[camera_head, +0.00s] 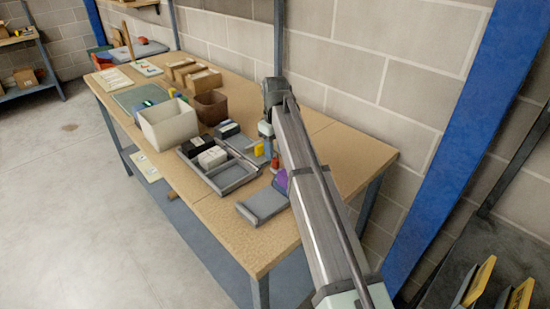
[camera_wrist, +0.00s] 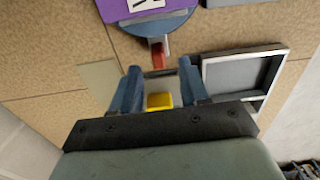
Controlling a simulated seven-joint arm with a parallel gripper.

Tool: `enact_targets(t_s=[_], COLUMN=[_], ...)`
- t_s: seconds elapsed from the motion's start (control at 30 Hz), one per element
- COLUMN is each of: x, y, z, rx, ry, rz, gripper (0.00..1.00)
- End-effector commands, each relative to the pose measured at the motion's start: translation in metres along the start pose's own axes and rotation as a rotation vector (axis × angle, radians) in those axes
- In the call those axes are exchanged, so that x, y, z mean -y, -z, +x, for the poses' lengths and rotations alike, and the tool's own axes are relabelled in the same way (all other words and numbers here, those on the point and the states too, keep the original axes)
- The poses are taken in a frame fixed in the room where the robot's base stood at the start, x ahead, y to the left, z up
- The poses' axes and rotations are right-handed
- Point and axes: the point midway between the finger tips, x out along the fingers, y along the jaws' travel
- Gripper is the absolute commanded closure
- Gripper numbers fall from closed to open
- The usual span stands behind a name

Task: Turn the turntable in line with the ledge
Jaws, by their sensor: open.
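The turntable (camera_wrist: 152,24) is a blue-grey round disc at the top of the wrist view, with a purple piece (camera_wrist: 118,8) and a white label with a black mark on it. A red handle (camera_wrist: 158,54) sticks out from its rim toward my gripper (camera_wrist: 159,68). My gripper is open, its blue fingers on either side of the handle's line; I cannot tell if they touch it. In the head view the purple piece (camera_head: 281,181) is partly hidden by my arm. A grey raised-edge piece (camera_head: 265,203) beside it may be the ledge; I cannot tell.
A yellow block (camera_wrist: 159,100) lies beneath my gripper. A grey compartment tray (camera_wrist: 242,78) stands right of my fingers; it also shows in the head view (camera_head: 232,177). A white bin (camera_head: 168,125) and a brown box (camera_head: 211,107) stand farther off. The table's near right corner is clear.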

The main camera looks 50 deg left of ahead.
Motion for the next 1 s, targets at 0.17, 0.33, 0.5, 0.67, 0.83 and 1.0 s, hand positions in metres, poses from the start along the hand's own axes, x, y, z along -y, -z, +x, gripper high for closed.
enact_targets(t_s=[0.17,0.33,0.5,0.67,0.83,1.0], x=[-0.001,0.0,0.0,0.0,0.0,0.0], y=[0.001,0.001,0.001,0.0,0.0,0.0], z=[-0.038,-0.066,-0.082,-0.089,-0.09,-0.09], rx=[-0.002,-0.002,-0.001,-0.001,0.0,0.0], ry=[-0.001,-0.001,0.0,0.0,0.0,0.0], rz=[-0.001,-0.001,-0.001,-0.001,-0.001,-0.001], gripper=[0.55,0.55,0.55,0.55,0.55,0.55])
